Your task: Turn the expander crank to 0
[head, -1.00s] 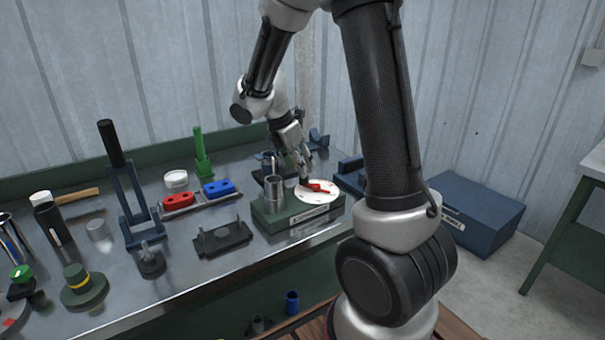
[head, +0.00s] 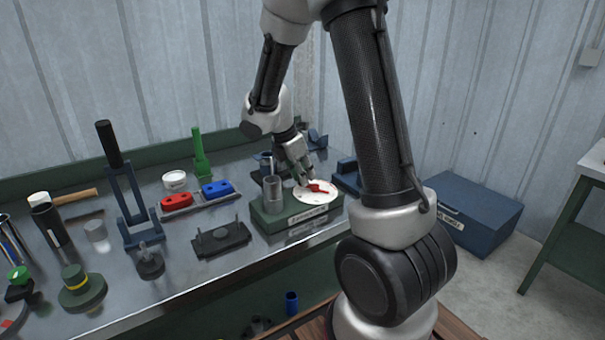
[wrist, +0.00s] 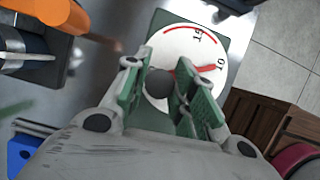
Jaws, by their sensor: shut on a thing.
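The expander (head: 268,220) is a green base with a label on its front, a grey metal cylinder (head: 273,189) and a white round dial (head: 314,198). A red crank (head: 320,188) lies over the dial. In the wrist view the dial (wrist: 178,48) shows a red arc, the marks 15 and 0, and a red pointer (wrist: 207,68) close to the 0. My gripper (wrist: 158,88) is shut on the crank's dark round knob (wrist: 158,82), between its green-padded fingers. In the head view my gripper (head: 304,181) is at the dial's left edge. The fingers hide part of the dial.
Left of the expander are a black fixture (head: 221,239) and a rack with red (head: 177,201) and blue (head: 217,188) blocks. A blue upright press (head: 135,205) stands farther left. A blue box (head: 475,215) is on the floor at right.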

